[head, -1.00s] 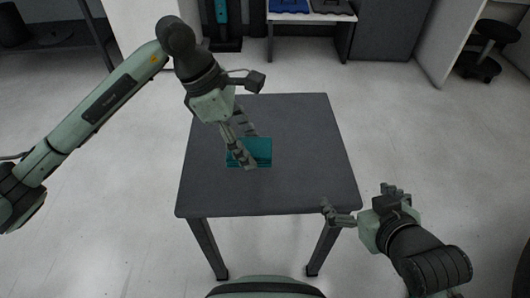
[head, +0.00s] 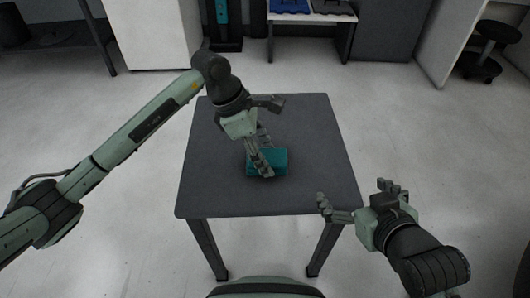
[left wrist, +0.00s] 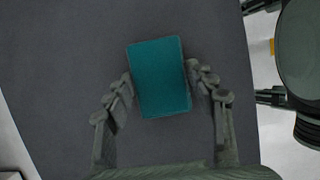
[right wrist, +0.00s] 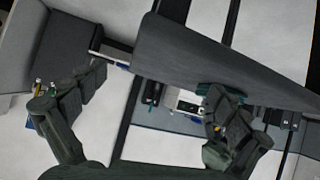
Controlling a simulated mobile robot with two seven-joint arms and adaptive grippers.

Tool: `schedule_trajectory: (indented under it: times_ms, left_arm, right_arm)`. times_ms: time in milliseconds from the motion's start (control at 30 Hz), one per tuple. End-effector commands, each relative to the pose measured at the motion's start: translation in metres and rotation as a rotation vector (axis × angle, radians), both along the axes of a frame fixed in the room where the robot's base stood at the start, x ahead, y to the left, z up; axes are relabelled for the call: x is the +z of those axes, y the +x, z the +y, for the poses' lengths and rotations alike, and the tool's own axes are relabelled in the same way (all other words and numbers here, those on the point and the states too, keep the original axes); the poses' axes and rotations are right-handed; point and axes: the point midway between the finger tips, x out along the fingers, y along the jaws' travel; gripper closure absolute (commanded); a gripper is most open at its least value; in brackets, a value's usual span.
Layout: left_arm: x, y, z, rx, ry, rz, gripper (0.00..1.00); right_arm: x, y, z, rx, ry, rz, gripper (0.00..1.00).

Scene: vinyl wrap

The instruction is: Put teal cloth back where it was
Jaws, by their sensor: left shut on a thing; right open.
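The teal cloth (head: 280,160) is a folded rectangular block at the middle of the dark grey table (head: 215,185). My left gripper (head: 264,165) is shut on it, one finger showing across its near side in the head view. In the left wrist view the cloth (left wrist: 160,78) sits between the two fingers, slightly tilted. I cannot tell whether it touches the table top. My right gripper (head: 349,198) is open and empty beyond the table's right front corner. Its spread fingers also show in the right wrist view (right wrist: 145,105).
The table top around the cloth is clear. At the back stand a white cabinet (head: 150,30), a shelf unit (head: 312,18) with blue and dark items, and a black stool (head: 485,50) at the right. Open floor surrounds the table.

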Motion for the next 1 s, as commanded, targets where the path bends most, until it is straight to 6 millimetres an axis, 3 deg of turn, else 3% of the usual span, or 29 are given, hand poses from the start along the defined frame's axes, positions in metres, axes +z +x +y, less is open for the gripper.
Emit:
schedule_trajectory:
  times_ms: [267, 300, 433, 867, 1000]
  left_arm:
    - [-0.002, 0.000, 0.000, 0.000, 0.000, 0.000, 0.80]
    - [-0.001, 0.000, 0.000, 0.000, 0.000, 0.000, 0.42]
    - [-0.001, 0.000, 0.000, 0.000, 0.000, 0.000, 0.25]
    - [0.001, 0.000, 0.000, 0.000, 0.000, 0.000, 0.24]
    - [0.022, 0.002, 0.009, 0.000, 0.002, -0.006, 0.24]
  right_arm:
    - [0.006, 0.004, 0.004, 0.007, 0.012, -0.035, 0.00]
    - [0.007, 0.005, 0.005, 0.008, 0.015, -0.039, 0.00]
    - [0.007, 0.004, 0.005, 0.008, 0.015, -0.039, 0.00]
    - [0.006, 0.002, 0.003, 0.005, 0.008, -0.018, 0.00]
    - [-0.003, -0.003, -0.005, -0.007, -0.012, 0.028, 0.00]
